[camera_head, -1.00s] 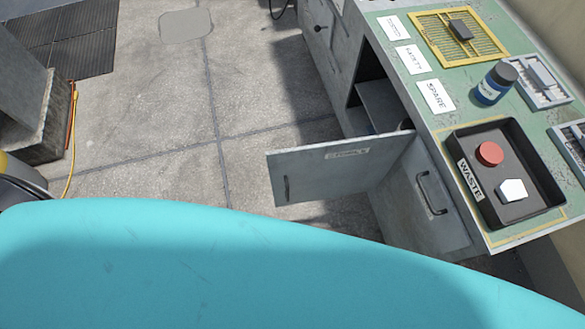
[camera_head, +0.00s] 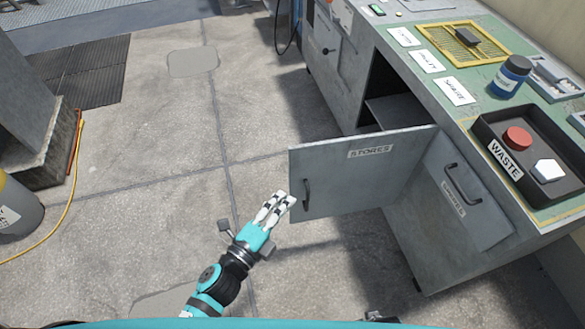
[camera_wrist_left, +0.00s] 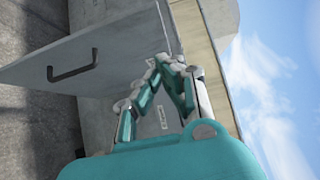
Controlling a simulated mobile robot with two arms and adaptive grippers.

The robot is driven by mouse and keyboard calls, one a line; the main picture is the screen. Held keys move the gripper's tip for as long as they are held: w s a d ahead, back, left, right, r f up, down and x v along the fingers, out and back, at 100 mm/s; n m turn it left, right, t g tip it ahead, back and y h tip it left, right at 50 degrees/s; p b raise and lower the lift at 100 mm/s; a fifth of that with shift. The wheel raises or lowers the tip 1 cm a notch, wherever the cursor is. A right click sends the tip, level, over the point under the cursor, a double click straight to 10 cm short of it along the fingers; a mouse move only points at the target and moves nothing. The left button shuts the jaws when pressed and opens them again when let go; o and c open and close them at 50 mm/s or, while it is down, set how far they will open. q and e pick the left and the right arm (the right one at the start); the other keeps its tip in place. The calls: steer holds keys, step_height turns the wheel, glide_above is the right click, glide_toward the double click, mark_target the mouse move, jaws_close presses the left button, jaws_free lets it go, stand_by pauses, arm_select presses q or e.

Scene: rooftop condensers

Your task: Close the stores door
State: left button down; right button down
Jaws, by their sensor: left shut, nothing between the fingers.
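The stores door (camera_head: 365,178) is a grey panel with a "STORES" label, standing wide open from the bench cabinet. Its dark handle (camera_head: 307,193) is near the free edge. My left gripper (camera_head: 284,201) is shut and empty, just left of that free edge and close to the handle in the head view; whether it touches is unclear. In the left wrist view the gripper (camera_wrist_left: 165,62) is in front of the door (camera_wrist_left: 90,62), with the handle (camera_wrist_left: 73,66) to its left. Behind the door, the cabinet opening (camera_head: 388,95) shows a shelf. My right gripper is not seen.
The green-topped bench (camera_head: 440,75) holds a black waste tray (camera_head: 540,200), a blue jar (camera_head: 510,77) and a yellow grid (camera_head: 490,55). A lower door with a handle (camera_head: 462,184) is shut beside the stores door. The concrete floor to the left is mostly clear, with a yellow hose (camera_head: 67,205) farther off.

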arm_select(q)
glide_toward(309, 151)
steer(key=d, duration=0.4)
steer(key=shift+w+a, duration=0.2)
steer(key=shift+w, duration=0.5)
steer(key=shift+w+a, duration=0.15)
steer(key=shift+w, duration=0.55)
steer(key=shift+w+a, duration=0.2)
steer(key=shift+w, duration=0.55)
